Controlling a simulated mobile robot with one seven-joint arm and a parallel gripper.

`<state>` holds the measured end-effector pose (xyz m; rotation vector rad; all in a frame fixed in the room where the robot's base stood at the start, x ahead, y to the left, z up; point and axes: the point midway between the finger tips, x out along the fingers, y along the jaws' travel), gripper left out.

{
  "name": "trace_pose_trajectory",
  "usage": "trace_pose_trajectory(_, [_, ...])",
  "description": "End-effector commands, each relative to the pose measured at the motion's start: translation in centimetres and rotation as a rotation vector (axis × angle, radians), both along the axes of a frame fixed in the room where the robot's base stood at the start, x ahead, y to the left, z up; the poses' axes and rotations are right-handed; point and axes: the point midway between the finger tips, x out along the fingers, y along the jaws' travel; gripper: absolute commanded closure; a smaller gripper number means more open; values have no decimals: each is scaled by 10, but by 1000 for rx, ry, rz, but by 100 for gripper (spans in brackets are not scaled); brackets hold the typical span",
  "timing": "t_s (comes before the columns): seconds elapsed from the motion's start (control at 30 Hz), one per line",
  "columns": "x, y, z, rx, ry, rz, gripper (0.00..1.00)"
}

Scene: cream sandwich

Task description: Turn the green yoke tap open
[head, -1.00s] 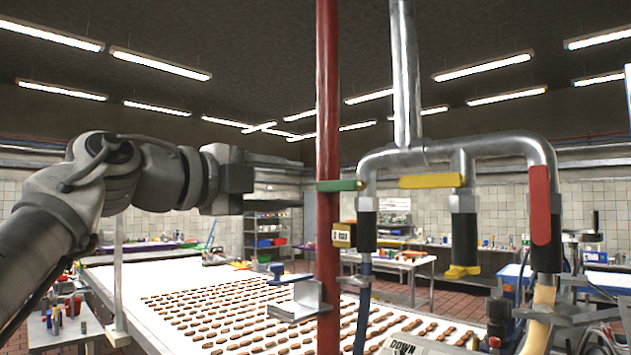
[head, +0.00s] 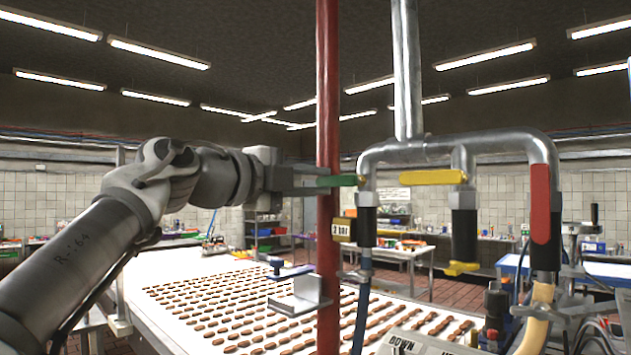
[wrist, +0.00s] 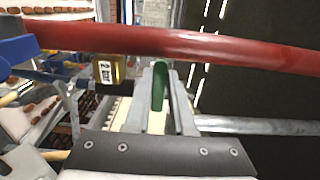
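The green yoke tap handle (head: 343,181) lies level, crosswise to its pipe, on the left branch of the metal yoke (head: 440,148). Its left end crosses the red pole. My gripper (head: 314,182) is at that left end, at about the handle's height, pointing right. In the wrist view, the two fingers of my gripper (wrist: 161,78) are apart, with the green handle (wrist: 158,88) between them. Dark gaps seem to show beside the handle, so the fingers do not look closed on it. Exact contact cannot be told.
The red pole (head: 328,110) stands upright beside the fingers and crosses ahead of them in the wrist view. A yellow level handle (head: 433,177) and a red upright handle (head: 541,203) sit further right. A "2 bar" tag (head: 343,229) hangs below. A conveyor (head: 180,263) carries brown biscuits.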

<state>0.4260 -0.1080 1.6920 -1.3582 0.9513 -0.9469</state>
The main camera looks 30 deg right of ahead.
Motion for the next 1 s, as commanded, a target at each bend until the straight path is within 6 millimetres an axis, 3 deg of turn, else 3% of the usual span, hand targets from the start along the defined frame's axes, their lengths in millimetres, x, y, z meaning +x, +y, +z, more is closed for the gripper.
trace_pose_trajectory(0.57, [0, 0, -5, -22, 59, 0, 100])
trace_pose_trajectory(1.0, [-4, -1, -23, -140, 388, 1, 100])
